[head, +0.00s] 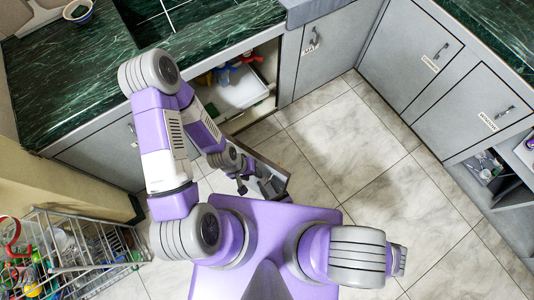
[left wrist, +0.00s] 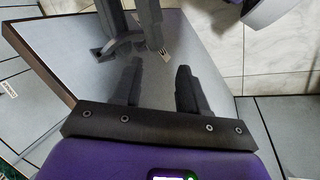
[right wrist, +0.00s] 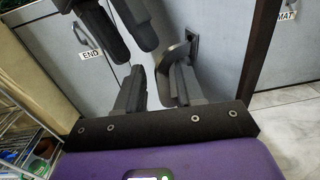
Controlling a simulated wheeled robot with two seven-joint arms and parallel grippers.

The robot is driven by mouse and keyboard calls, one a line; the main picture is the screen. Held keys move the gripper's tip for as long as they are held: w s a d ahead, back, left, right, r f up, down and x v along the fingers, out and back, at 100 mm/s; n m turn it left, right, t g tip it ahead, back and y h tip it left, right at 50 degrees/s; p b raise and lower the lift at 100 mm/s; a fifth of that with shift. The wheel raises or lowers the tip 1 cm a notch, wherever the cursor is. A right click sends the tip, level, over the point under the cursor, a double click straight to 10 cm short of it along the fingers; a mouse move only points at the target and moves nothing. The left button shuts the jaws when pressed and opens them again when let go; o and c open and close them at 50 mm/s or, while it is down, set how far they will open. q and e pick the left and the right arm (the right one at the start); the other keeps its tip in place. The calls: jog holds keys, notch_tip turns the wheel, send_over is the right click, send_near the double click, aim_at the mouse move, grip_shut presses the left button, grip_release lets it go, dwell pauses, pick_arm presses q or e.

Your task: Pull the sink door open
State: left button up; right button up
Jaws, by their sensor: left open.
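The sink door (head: 276,168) stands swung out from the cabinet below the green counter, with the cabinet inside (head: 240,92) in view. Its grey glossy panel (left wrist: 85,65) with a brown edge fills much of the left wrist view. My left gripper (left wrist: 157,78) is open and empty in front of the panel. In the right wrist view, the curved door handle (right wrist: 167,62) is close to the fingertips of my right gripper (right wrist: 158,74), which look apart. I cannot tell whether they touch the handle. In the head view, my left arm largely hides the grippers.
A wire rack (head: 75,255) with dishes stands at lower left. Grey cabinets with labelled handles (head: 440,50) line the back and right. Tiled floor (head: 350,140) is clear right of the door. My two grippers are close together.

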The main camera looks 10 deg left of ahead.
jog(key=p+v, duration=0.1)
jog(key=v, duration=0.6)
jog(key=shift+s+d, duration=0.15)
jog(key=shift+s, duration=0.1)
jog(key=shift+c, duration=0.2)
